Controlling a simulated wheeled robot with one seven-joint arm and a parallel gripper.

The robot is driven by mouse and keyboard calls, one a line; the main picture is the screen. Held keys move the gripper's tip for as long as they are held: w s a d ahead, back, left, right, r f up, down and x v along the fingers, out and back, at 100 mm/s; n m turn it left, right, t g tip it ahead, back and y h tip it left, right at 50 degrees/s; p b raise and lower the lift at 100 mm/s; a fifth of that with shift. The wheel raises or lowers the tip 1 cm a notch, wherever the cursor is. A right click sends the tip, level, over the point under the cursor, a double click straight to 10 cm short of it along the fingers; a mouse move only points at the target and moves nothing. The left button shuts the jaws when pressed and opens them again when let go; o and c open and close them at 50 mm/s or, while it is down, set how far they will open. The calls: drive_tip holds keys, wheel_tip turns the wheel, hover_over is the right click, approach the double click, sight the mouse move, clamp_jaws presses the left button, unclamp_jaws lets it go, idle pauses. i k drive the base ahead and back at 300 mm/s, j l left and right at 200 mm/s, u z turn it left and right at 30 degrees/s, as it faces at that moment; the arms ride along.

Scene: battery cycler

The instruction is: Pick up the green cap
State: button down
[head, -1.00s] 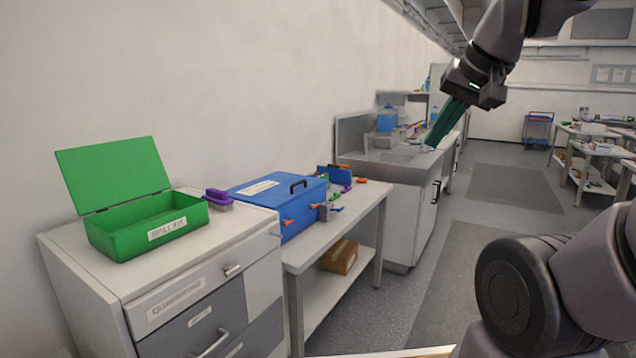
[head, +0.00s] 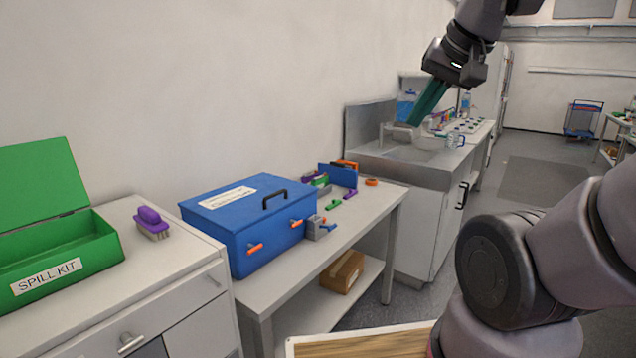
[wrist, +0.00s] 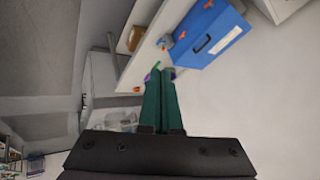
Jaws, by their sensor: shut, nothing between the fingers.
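Small green pieces lie on the white bench to the right of the blue box; one green piece (head: 333,204) lies near the front edge and another green piece (head: 320,180) is further back among other parts. I cannot tell which is the green cap. My gripper (head: 414,123) has long teal fingers, shut and empty, held in the air and appearing in front of the sink. In the wrist view my gripper (wrist: 160,72) has its fingertips overlapping the view of the bench, where a bit of green (wrist: 154,66) shows, partly hidden.
The blue box (head: 235,241) with orange latches stands on the bench (head: 300,262). A purple piece (head: 347,194), an orange ring (head: 371,182) and grey parts lie nearby. A brush (head: 151,222) and the open green spill kit (head: 70,278) are at left. The sink unit (head: 420,174) stands beyond.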

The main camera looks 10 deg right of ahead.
sight(335, 203)
drive_tip(key=i+l+u, duration=0.35)
drive_tip(key=i+l, duration=0.15)
drive_tip(key=i+l+u, duration=0.15)
drive_tip(key=l, duration=0.25)
drive_tip(key=i+l+u, duration=0.15)
drive_tip(key=i+l, duration=0.15)
drive_tip(key=i+l+u, duration=0.2)
drive_tip(key=l, duration=0.2)
drive_tip(key=i+l+u, duration=0.15)
drive_tip(key=l, duration=0.25)
drive_tip(key=i+l+u, duration=0.15)
drive_tip(key=l, duration=0.25)
